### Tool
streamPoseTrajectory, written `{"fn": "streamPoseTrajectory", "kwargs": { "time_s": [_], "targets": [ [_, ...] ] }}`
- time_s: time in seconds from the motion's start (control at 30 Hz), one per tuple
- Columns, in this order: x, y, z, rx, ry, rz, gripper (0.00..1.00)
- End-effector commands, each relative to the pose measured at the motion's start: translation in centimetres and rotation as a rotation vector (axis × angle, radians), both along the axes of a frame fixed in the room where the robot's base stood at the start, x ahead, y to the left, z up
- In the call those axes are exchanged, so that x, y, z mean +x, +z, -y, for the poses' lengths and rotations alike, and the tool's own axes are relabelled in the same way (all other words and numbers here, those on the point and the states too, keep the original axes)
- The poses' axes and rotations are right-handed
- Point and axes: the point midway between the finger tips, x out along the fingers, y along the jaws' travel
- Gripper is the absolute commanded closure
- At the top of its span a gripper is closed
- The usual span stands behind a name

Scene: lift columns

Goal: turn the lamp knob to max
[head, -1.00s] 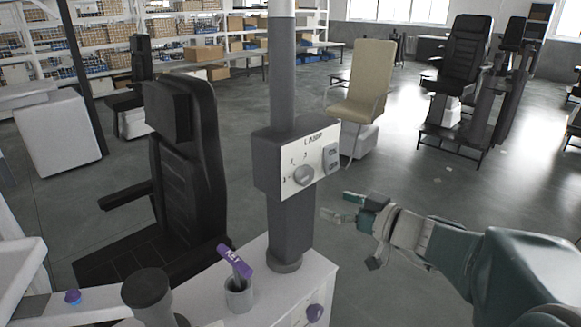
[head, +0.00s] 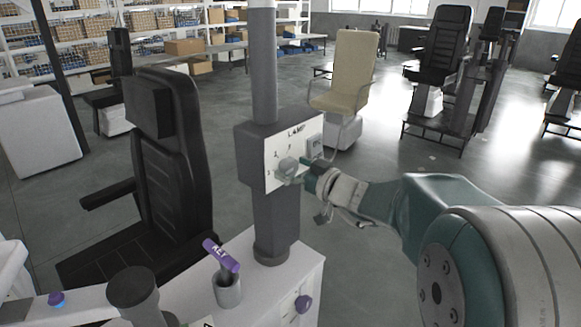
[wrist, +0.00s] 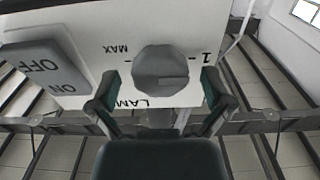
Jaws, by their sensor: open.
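The lamp knob (wrist: 161,73) is a round grey dial on a white panel (wrist: 100,28) marked LAMP, with MAX and 1 printed beside it; the wrist view shows the panel upside down. In the head view the knob (head: 287,168) is on the dark box on the column, partly covered by a fingertip. My gripper (wrist: 161,88) is open, with one finger on each side of the knob. Small gaps seem to show between fingers and knob; contact is unclear. My gripper also shows in the head view (head: 300,172), reaching in from the right.
A grey ON/OFF switch (wrist: 45,67) sits close beside the knob. A black chair (head: 172,160) stands left.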

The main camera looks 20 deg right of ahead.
Motion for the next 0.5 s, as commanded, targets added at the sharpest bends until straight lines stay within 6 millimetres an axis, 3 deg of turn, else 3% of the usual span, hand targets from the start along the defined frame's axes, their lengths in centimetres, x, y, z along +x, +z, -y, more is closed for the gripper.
{"fn": "streamPoseTrajectory", "kwargs": {
  "time_s": [0.27,0.3,0.47,0.5],
  "targets": [
    [0.25,-0.01,-0.14,0.000,-0.001,0.000,0.00],
    [0.24,-0.01,-0.15,0.000,0.000,0.000,0.04],
    [0.23,-0.01,-0.14,0.000,0.000,0.000,0.76],
    [0.22,0.00,-0.15,0.000,0.000,0.000,0.80]
  ]
}}
